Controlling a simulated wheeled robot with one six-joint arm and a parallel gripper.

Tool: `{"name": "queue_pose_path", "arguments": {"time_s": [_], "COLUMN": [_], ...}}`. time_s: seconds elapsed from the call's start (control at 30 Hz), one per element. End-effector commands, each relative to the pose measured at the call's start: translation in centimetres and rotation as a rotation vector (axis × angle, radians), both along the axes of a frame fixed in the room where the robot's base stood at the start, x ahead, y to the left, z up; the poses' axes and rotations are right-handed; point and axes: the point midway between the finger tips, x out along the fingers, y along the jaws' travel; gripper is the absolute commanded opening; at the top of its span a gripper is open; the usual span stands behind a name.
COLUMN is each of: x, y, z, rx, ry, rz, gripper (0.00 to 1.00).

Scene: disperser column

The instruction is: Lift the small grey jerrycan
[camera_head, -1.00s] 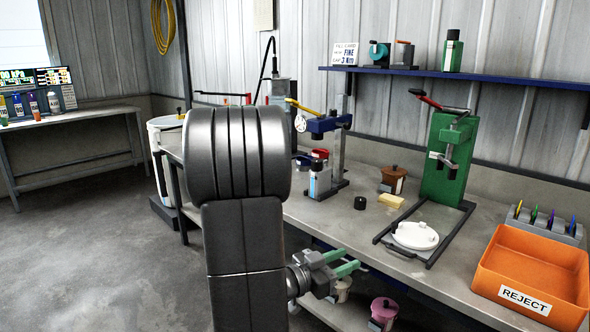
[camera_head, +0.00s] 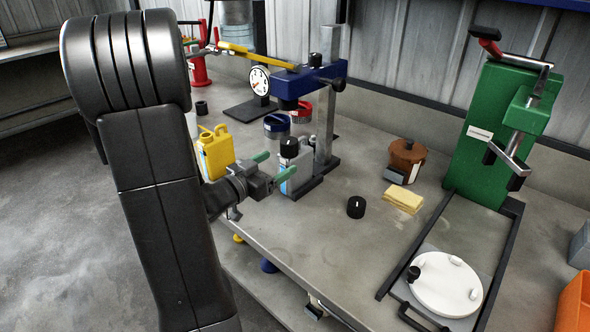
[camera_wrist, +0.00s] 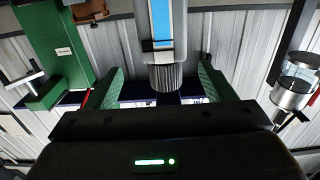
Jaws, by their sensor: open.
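The small grey jerrycan (camera_head: 301,164) stands upright on the workbench at the foot of the blue-headed press, with a black ribbed cap and a blue-and-white label. My gripper (camera_head: 276,171) is open at the jerrycan's left side, its green fingers pointing at it; the near finger partly covers the can's lower part. In the wrist view, which is upside down, the jerrycan (camera_wrist: 161,28) shows ahead, in line with the gap between the open fingers (camera_wrist: 160,84). The gap between the fingers is empty near the palm, and no contact is visible.
A yellow jerrycan (camera_head: 215,152) stands close behind my gripper. The blue press (camera_head: 309,76) with its column rises beside the grey can. The front bench surface is clear.

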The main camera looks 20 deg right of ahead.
Motion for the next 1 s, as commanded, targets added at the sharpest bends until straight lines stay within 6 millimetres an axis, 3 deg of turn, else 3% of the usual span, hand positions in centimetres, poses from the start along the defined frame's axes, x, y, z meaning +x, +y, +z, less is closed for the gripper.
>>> {"name": "queue_pose_path", "arguments": {"time_s": [0.13,0.43,0.7,1.0], "x": [0.9,2.0,3.9,4.1], "y": [-2.2,-4.2,-7.4,-7.9], "z": [-0.1,-0.1,-0.2,-0.1], "rx": [0.001,0.001,0.001,0.001], "ry": [0.0,0.0,0.001,0.001], "rz": [-0.003,-0.001,-0.001,0.001], "gripper": [0.76,0.76,0.76,0.76]}}
